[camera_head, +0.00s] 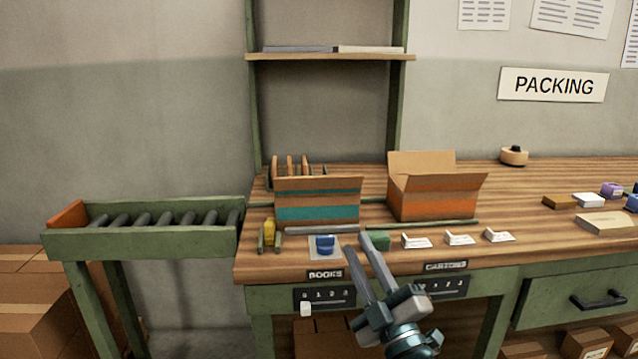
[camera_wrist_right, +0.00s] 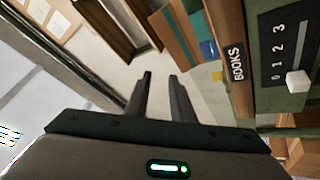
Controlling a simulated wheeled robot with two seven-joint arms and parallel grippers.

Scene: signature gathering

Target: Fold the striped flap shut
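The box with a teal band (camera_head: 318,213) stands on the bench behind the BOOKS label. Its front flap (camera_head: 320,184), crossed by a thin teal stripe, stands up open at the top front. Teal and brown box parts (camera_wrist_right: 207,48) show in the right wrist view. A second box with an orange band (camera_head: 435,206) stands to the right with its flaps open. My right gripper (camera_head: 355,242) is open and empty, in front of the teal-banded box and below its flap, apart from it. It also shows open in the right wrist view (camera_wrist_right: 160,77). My left gripper is out of view.
A blue stamp-like block (camera_head: 325,244), a green block (camera_head: 377,240) and white cards (camera_head: 459,238) lie along the bench front. A yellow item (camera_head: 269,231) is at left. Slider panels (camera_head: 325,296) hang on the bench front. A roller conveyor (camera_head: 150,219) stands left.

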